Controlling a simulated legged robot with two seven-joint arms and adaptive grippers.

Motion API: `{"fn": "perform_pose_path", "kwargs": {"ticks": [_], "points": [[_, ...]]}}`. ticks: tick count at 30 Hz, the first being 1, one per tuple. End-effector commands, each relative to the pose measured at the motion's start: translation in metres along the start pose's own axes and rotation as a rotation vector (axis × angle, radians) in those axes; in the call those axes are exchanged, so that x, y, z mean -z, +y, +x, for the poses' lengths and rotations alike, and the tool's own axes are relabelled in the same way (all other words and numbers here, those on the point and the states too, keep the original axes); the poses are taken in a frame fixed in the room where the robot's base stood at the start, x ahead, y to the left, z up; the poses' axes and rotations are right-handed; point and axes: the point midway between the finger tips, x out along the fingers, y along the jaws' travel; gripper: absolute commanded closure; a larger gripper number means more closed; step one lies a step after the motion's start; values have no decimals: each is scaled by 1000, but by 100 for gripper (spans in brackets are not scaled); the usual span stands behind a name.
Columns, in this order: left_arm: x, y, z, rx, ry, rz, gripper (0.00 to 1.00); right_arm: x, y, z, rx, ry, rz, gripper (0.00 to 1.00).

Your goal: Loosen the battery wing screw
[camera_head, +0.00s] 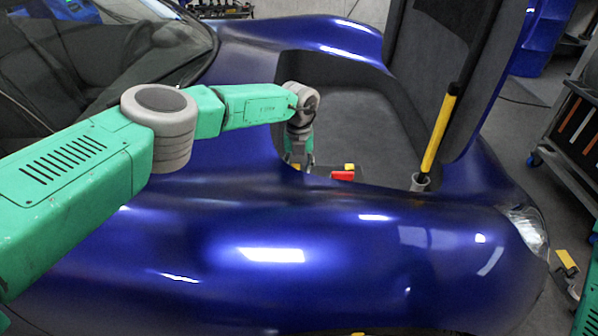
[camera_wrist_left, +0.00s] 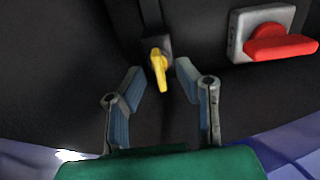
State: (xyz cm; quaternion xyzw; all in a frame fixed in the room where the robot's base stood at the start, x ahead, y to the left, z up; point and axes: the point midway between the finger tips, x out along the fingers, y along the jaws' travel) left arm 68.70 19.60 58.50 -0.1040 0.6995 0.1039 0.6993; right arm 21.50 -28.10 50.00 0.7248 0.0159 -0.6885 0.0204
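The yellow wing screw (camera_wrist_left: 158,72) shows in the left wrist view on a small dark block against the dark lining. Its wing points down in that picture. My left gripper (camera_wrist_left: 161,78) is open, with one finger on each side of the screw. I see a gap on both sides, and whether the fingertips reach its depth is unclear. In the head view my left gripper (camera_head: 299,157) points down into the car's open front compartment, and its tips are partly hidden by the body edge. My right gripper is out of view.
A red switch handle (camera_wrist_left: 280,46) on a grey box sits right of the screw; red also shows in the head view (camera_head: 342,176). A yellow and black strut (camera_head: 438,135) stands at the compartment's right. The blue body edge (camera_head: 400,188) borders the compartment's near side.

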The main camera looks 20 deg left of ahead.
Motion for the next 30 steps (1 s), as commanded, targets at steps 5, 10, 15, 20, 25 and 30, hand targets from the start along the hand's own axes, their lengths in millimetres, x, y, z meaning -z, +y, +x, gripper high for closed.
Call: {"fn": "perform_pose_path", "kwargs": {"ticks": [5, 10, 15, 20, 25, 30], "points": [[-2, 0, -40, 2, -4, 0, 72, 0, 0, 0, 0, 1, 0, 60], [-3, -1, -74, 2, -5, 0, 72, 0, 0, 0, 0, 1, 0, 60], [-3, -1, -97, 2, -4, -2, 72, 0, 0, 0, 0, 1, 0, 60], [-3, -1, -105, 1, -3, -2, 72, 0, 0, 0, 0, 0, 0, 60], [-3, -1, -105, 1, -2, -2, 72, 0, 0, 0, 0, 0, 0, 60], [-3, -1, -108, 1, -3, -2, 72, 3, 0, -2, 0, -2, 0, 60]]}}
